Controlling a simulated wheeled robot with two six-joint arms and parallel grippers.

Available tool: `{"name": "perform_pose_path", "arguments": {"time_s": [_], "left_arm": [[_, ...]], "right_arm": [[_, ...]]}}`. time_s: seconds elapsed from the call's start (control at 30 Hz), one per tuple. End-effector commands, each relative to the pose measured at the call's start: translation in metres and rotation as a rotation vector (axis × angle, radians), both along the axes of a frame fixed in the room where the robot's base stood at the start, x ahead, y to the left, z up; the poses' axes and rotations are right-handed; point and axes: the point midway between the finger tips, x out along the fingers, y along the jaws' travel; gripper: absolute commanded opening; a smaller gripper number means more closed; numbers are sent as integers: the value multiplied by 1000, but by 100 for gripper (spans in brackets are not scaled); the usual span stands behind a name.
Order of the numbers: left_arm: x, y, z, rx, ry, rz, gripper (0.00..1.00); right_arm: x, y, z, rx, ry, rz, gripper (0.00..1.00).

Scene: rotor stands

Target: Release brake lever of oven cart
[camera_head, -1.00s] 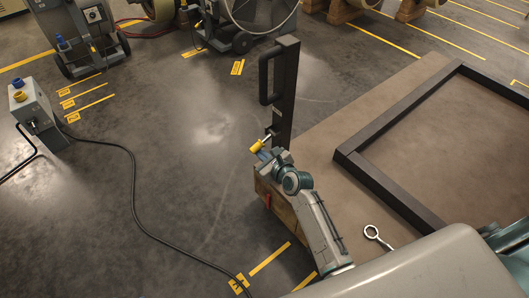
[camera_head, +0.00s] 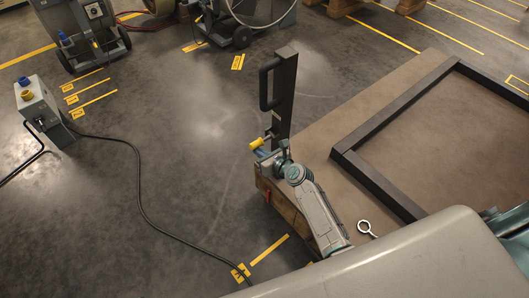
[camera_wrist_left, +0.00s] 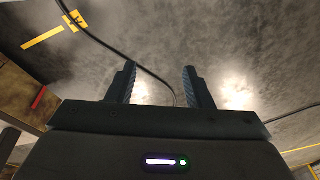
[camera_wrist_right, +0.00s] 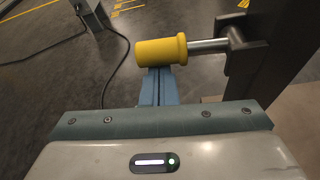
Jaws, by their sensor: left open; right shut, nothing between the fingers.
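The brake lever is a short metal rod with a yellow grip (camera_head: 257,144) at the base of a dark upright post (camera_head: 284,95). In the right wrist view the yellow grip (camera_wrist_right: 160,52) lies about level, its rod running right into a dark bracket. My right gripper (camera_head: 266,155) is shut and empty. Its blue fingertips (camera_wrist_right: 159,75) sit at the near side of the yellow grip, touching it or nearly so; the small gap cannot be judged. My left gripper (camera_wrist_left: 158,72) is open and empty above the floor. It does not show in the head view.
A brown deck with a dark raised frame (camera_head: 390,190) fills the right side, with a metal ring-ended tool (camera_head: 367,228) on it. A grey control box (camera_head: 40,112) with a black cable (camera_head: 140,200) stands left. Open floor lies between them.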

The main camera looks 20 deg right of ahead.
Motion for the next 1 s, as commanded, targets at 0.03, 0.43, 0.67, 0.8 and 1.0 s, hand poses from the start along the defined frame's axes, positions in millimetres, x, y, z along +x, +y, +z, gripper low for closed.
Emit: {"name": "perform_pose_path", "arguments": {"time_s": [0.03, 0.43, 0.67, 0.8, 1.0], "left_arm": [[-4, 1, -9, -1, 14, 3, 46], [-47, 10, -98, -5, 62, 16, 46], [-71, 14, -130, -5, 70, 20, 46], [-81, 16, -141, -5, 72, 21, 46], [-89, 17, -149, -5, 73, 22, 46]], "right_arm": [[0, 0, 7, 21, 8, 0, 0], [0, 0, 22, 218, 79, 0, 0], [0, -1, 28, 259, 94, 1, 0], [1, -1, 30, 259, 95, 0, 0], [1, -2, 31, 258, 93, 0, 0]]}}
